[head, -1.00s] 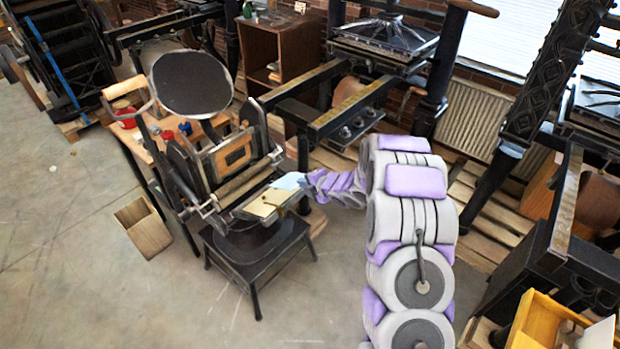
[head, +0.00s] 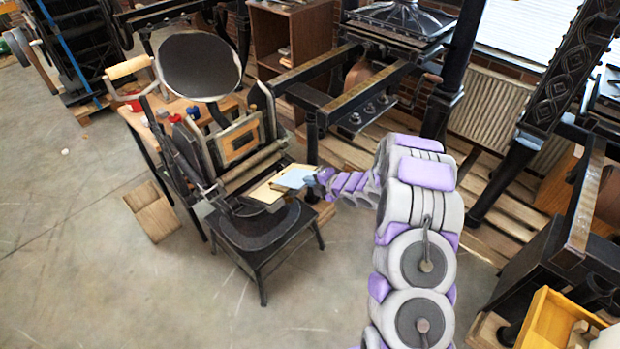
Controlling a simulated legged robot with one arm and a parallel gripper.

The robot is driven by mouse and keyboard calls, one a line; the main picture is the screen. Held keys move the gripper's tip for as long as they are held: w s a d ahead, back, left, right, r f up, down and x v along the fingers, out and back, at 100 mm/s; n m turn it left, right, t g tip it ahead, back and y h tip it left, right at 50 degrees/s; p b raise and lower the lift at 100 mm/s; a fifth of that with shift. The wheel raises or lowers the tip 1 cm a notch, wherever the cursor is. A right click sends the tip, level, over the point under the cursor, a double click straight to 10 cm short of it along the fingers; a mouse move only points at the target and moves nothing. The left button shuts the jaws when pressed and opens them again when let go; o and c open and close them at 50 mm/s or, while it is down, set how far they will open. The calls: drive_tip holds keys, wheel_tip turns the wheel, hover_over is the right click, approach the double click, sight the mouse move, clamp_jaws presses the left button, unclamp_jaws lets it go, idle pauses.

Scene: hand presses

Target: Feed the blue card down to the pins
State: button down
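The light blue card (head: 297,177) lies over the upper right part of the cream-coloured bed (head: 266,192) of a black hand press. My gripper (head: 314,182) is at the card's right edge, reaching in from the right, and appears shut on that edge. The card looks roughly flat; I cannot tell whether it touches the bed. The pins are too small to make out. The press's round black ink disc (head: 197,66) stands above and behind the bed, with a wood-framed part (head: 240,145) between.
The press rests on a black stool-like stand (head: 270,245). A larger press's rails (head: 345,100) stand behind my arm. A yellow tray (head: 545,325) is at lower right. Floor in front is open.

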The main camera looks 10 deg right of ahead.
drive_tip(key=f, duration=0.1)
drive_tip(key=w+a+f, duration=0.1)
drive_tip(key=a+f, duration=0.1)
drive_tip(key=shift+w+f+b, duration=0.2)
drive_tip(key=shift+f+b, duration=0.15)
drive_tip(key=shift+b, duration=0.05)
drive_tip(key=shift+w+d+f, duration=0.15)
drive_tip(key=shift+w, duration=0.05)
drive_tip(key=c, duration=1.8)
unclamp_jaws()
drive_tip(key=shift+c, duration=0.2)
drive_tip(key=o, duration=0.5)
drive_tip(key=shift+o, duration=0.3)
